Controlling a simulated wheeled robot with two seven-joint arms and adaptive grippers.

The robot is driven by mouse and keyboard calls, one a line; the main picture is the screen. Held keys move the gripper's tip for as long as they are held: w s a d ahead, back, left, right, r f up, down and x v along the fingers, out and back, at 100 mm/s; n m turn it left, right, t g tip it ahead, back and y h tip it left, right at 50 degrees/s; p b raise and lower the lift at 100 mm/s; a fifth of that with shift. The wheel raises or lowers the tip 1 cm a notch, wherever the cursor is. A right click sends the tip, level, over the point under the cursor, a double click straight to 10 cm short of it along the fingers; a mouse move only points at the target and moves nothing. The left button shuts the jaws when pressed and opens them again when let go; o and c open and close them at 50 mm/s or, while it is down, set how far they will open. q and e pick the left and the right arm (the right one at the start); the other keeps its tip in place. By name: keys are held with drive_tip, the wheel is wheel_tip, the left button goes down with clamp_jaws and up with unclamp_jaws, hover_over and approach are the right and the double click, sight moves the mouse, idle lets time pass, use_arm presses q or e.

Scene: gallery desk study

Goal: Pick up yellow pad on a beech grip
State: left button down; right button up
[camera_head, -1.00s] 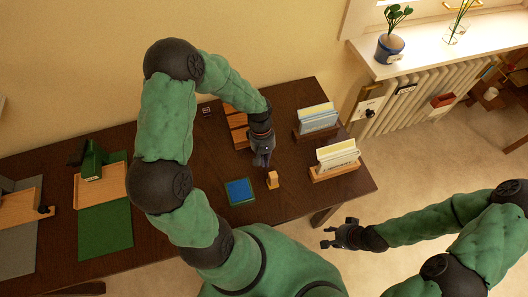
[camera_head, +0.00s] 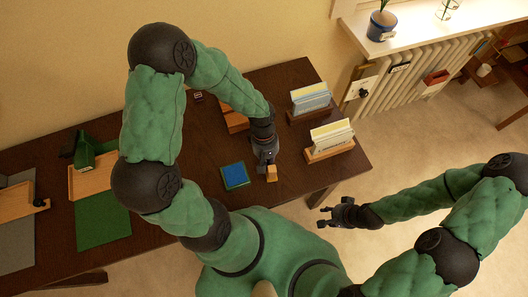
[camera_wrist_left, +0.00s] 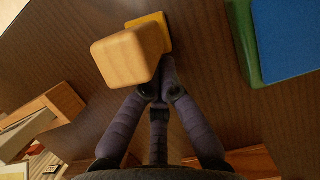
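The yellow pad (camera_wrist_left: 164,27) has a pale beech grip (camera_wrist_left: 125,58) rising from it toward the camera in the left wrist view. In the head view the beech grip (camera_head: 271,173) is at the dark desk's front part, right of a blue pad. My left gripper (camera_head: 266,160) is right beside it. In the left wrist view the fingers (camera_wrist_left: 160,88) come together at the grip's lower side, their tips partly hidden, so I cannot tell whether they clasp it. My right gripper (camera_head: 322,217) is open and empty, off the desk's front right.
The blue pad on a green base (camera_head: 234,176) lies just left. Two card holders (camera_head: 311,101) (camera_head: 329,141) stand to the right. A wooden box (camera_head: 235,121) sits behind my left gripper. A green mat (camera_head: 103,220) lies further left.

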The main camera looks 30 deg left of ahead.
use_arm(q)
drive_tip(key=s+d, duration=0.5)
drive_tip(key=shift+d, duration=0.3)
drive_tip(key=shift+w, duration=0.1)
